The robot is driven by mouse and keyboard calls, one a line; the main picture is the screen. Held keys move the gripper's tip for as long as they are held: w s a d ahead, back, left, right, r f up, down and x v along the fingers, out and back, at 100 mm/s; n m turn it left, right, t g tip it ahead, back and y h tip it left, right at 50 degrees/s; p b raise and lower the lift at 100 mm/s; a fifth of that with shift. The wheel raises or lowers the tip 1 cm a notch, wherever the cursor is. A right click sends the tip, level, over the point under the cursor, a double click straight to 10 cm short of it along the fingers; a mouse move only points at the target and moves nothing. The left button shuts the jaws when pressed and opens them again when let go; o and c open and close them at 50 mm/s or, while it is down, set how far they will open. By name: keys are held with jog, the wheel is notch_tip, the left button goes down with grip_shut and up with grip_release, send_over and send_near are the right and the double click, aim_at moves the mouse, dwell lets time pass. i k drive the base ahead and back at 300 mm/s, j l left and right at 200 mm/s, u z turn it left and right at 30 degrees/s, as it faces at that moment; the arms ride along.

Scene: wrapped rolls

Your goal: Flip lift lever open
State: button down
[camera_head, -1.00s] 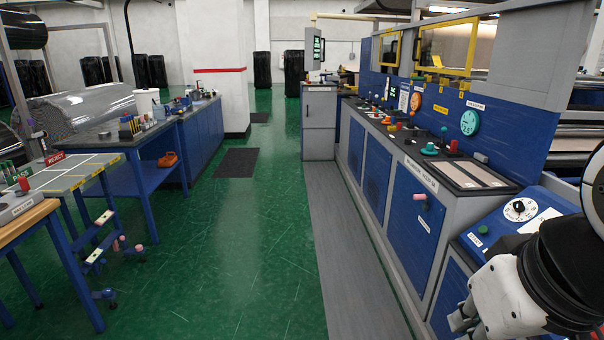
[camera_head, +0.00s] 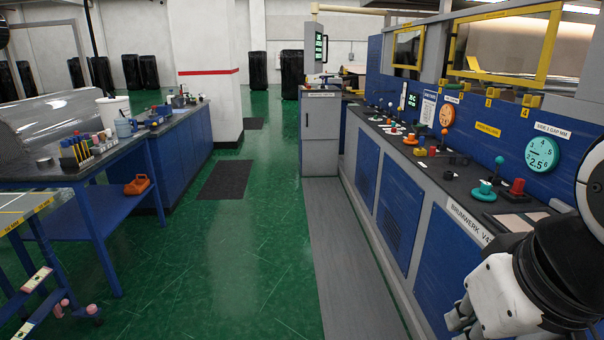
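Several levers stand on the dark console top along the right side. I cannot read which lever is marked as lift. My gripper (camera_head: 460,320) is at the lower right, in front of the console's blue panels and well below the levers. It seems apart from every control. Its fingers are small and partly hidden by my wrist, so their opening is unclear.
The console (camera_head: 452,232) runs along the right, with a grey strip of floor beside it. A grey cabinet (camera_head: 320,133) stands at its far end. The green aisle (camera_head: 260,240) is clear. Blue workbenches (camera_head: 100,200) and a dark floor mat (camera_head: 224,180) lie to the left.

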aim_at(432, 154)
jog(key=i, duration=2.85)
jog(key=z, duration=0.1)
